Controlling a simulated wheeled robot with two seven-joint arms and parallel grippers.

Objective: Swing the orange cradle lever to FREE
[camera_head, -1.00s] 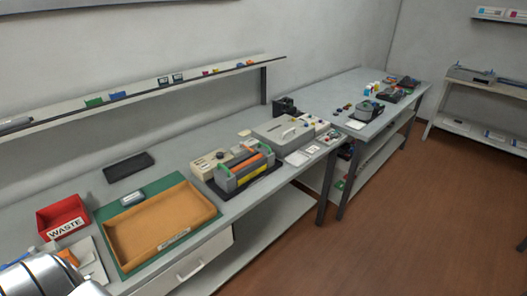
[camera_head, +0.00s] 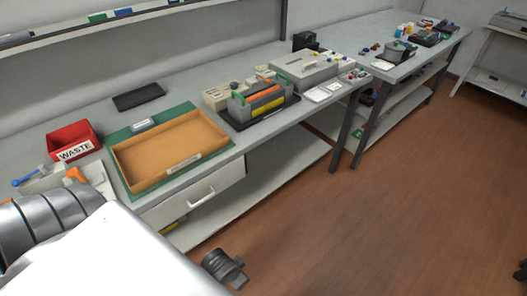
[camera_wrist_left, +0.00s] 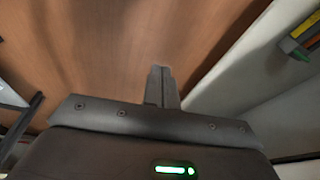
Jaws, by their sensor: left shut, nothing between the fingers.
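The grey cradle (camera_head: 235,108) stands on a black base on the bench, with green end parts and a yellow strip on its front. An orange bar (camera_head: 266,93) lies along its top; I cannot tell whether this is the lever, and no FREE mark is readable. My left gripper (camera_head: 225,262) is low, over the floor in front of the bench and well away from the cradle. In the left wrist view its fingers (camera_wrist_left: 162,84) are together and empty. My right gripper is not in view.
A tan tray (camera_head: 127,178) on a green mat and a red WASTE bin (camera_head: 72,137) lie left of the cradle. A grey case (camera_head: 306,68) stands behind right. The bench's front edge and a drawer (camera_head: 195,195) are near my arm. Floor ahead is clear.

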